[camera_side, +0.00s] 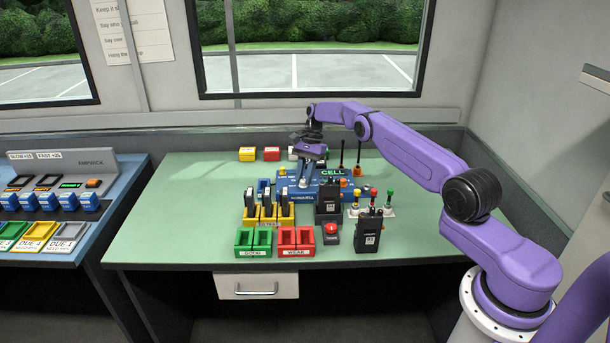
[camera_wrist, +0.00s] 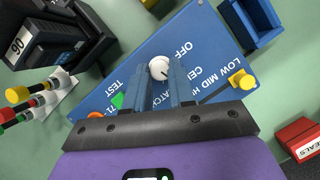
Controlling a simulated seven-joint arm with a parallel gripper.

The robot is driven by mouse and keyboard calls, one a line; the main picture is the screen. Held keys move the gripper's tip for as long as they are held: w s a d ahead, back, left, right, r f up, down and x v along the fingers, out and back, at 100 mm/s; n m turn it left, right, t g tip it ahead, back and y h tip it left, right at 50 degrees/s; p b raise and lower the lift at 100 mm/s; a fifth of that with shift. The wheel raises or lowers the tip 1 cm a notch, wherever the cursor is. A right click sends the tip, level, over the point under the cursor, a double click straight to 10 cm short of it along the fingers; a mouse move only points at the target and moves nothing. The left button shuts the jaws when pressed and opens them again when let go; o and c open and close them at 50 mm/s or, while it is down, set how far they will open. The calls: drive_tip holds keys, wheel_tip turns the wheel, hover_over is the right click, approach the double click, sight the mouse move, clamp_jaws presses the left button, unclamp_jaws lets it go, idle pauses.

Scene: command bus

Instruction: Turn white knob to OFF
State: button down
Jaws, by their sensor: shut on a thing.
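The white knob (camera_wrist: 159,68) sits on the blue panel (camera_wrist: 205,28) in the wrist view, with the printed words TEST and OFF on either side of it. A short dark mark shows on its top, too small to read its setting surely. My gripper (camera_wrist: 166,73) is shut on the white knob, its two blue fingers at the knob's sides.
A yellow knob (camera_wrist: 243,79) and an orange knob (camera_wrist: 95,116) flank my fingers on the panel. Black radios (camera_side: 368,232) and small colored levers (camera_side: 389,198) stand in front and right. Yellow holders (camera_side: 268,224) are at front left. The green table's left side is clear.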

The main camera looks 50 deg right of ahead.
sight(302, 182)
idle(0.3)
drive_tip(key=c, duration=1)
unclamp_jaws()
drive_tip(key=shift+o, duration=0.2)
drive_tip(key=shift+r, duration=0.15)
wheel_tip(302, 182, up, 3)
drive_tip(key=shift+r, duration=0.1)
drive_tip(key=shift+s+a+r, duration=0.55)
drive_tip(key=shift+s+r, duration=1.05)
drive_tip(key=shift+s, duration=0.65)
drive_tip(key=shift+s+a+r, duration=0.55)
drive_tip(key=shift+s+r, duration=1.05)
drive_tip(key=shift+s, duration=0.7)
drive_tip(key=shift+s+a+r, duration=0.55)
drive_tip(key=shift+s+r, duration=1.05)
drive_tip(key=shift+s, duration=0.65)
